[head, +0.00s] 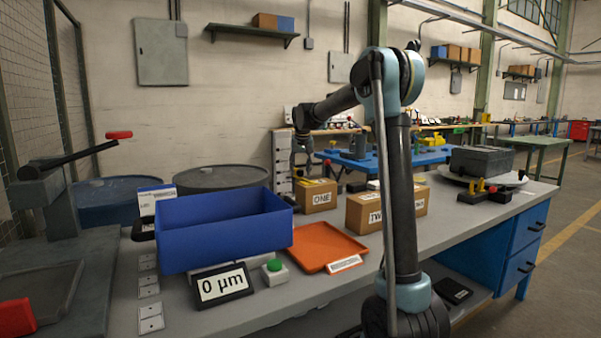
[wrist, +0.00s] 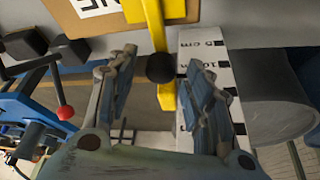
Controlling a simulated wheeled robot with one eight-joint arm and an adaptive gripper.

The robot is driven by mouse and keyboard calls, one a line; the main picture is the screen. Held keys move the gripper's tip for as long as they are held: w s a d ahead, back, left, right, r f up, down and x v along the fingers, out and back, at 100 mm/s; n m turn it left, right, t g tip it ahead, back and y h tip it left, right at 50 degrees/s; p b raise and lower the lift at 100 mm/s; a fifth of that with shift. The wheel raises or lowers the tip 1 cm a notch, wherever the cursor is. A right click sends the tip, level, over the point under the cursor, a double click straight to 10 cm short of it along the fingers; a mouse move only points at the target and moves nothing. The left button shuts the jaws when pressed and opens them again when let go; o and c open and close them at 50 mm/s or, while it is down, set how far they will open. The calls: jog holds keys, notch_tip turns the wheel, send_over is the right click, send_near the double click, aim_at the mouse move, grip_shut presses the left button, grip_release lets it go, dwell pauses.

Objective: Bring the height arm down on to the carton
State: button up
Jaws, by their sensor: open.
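The carton marked ONE (head: 316,198) stands near the back edge of the bench in the head view. Its brown side and label (wrist: 98,8) also show at the top of the wrist view. A yellow arm with a black ball knob (wrist: 160,67), which looks like the height arm, stands beside a white scale marked in cm (wrist: 212,62). Whether the yellow arm touches the carton cannot be told. My gripper (wrist: 160,60) is open, with one finger on each side of the knob; contact is not clear. In the head view my gripper (head: 303,160) is small, above and behind the carton.
A longer carton (head: 365,212) stands to the right of carton ONE, partly behind my arm. A blue bin (head: 225,235), an orange tray (head: 325,245), a green button (head: 274,265) and a display reading 0 µm (head: 222,285) fill the front. A red-knobbed lever (wrist: 65,112) is left in the wrist view.

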jog(key=v, duration=1.1)
jog(key=shift+s+r, duration=0.1)
